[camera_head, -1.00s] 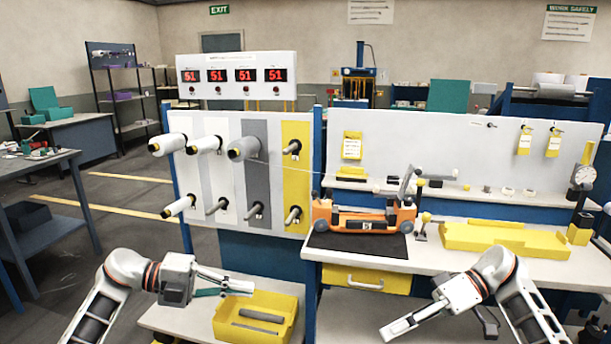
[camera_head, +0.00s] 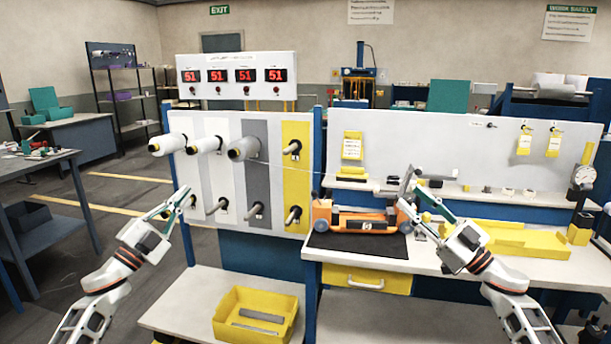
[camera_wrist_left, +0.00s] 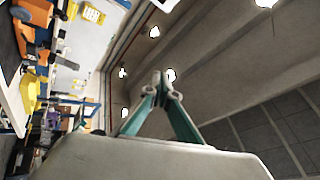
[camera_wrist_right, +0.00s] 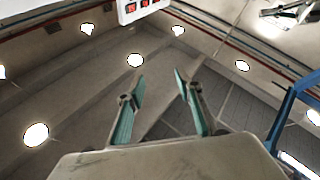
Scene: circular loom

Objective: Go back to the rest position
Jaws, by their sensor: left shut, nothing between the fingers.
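My left gripper (camera_head: 186,192) is raised at the left edge of the spool rack in the head view, in front of the rack's lower-left peg from this viewpoint. Its fingertips meet with nothing between them, as the left wrist view also shows (camera_wrist_left: 160,80). My right gripper (camera_head: 418,188) is raised in front of the right bench, overlapping the right end of the orange machine in the picture. Its fingers are spread and empty in the right wrist view (camera_wrist_right: 158,70). Both wrist views look upward to ceiling and lamps.
The rack panel (camera_head: 270,180) carries white and grey spools (camera_head: 243,149) and bare pegs. A thread runs right from the grey spool. The orange machine (camera_head: 360,217) stands on a black mat (camera_head: 358,244). A yellow bin (camera_head: 256,314) with grey rods sits on the low shelf.

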